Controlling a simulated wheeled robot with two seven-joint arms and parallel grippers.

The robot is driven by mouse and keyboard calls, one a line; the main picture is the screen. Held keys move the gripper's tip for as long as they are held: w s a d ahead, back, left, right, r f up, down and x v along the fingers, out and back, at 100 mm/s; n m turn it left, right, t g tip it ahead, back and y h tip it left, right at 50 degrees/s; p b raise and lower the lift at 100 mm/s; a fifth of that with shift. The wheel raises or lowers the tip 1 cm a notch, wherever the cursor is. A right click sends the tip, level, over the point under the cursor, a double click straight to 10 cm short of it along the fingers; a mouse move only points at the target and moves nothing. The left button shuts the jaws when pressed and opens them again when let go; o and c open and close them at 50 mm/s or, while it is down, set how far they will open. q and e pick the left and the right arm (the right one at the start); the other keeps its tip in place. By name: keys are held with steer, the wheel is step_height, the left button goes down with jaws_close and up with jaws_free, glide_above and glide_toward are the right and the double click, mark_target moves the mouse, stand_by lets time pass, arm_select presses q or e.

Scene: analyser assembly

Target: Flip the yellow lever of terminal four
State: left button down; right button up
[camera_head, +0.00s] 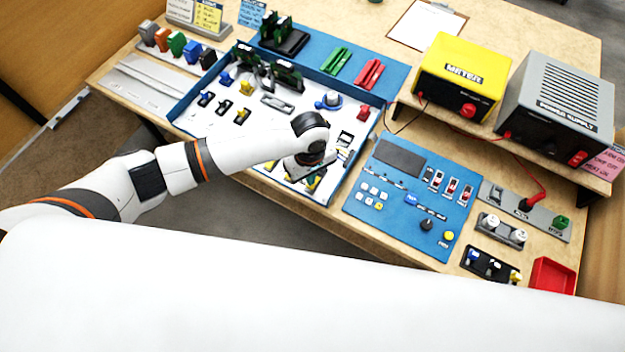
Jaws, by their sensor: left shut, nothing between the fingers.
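My left gripper (312,172) is low over the near right part of a white, blue-edged tray (215,135). Its fingers are mostly hidden under the wrist, and it is shut with nothing held. A small yellow part (315,184), which may be a lever, shows just below the gripper among dark and white terminal parts. Whether the gripper touches it I cannot tell. Another yellow piece (247,88) and a yellow-topped block (242,116) sit further left in the tray. Labels are too small to read, so I cannot tell which terminal is number four.
A blue control panel (404,212) with switches and knobs lies right of the tray. Behind it stand a yellow meter (462,78) and a grey power supply (556,100) with leads. A red bin (552,275) is at the right front. Tall dark and green parts (285,75) stand at the tray's back.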

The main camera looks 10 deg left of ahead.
arm_select(q)
steer(key=shift+f+b, duration=0.4)
steer(key=shift+f, duration=0.7)
stand_by(0.8)
steer(key=shift+r, duration=0.1)
step_height(320, 180, up, 7)
steer(key=p, duration=0.9)
stand_by(0.4)
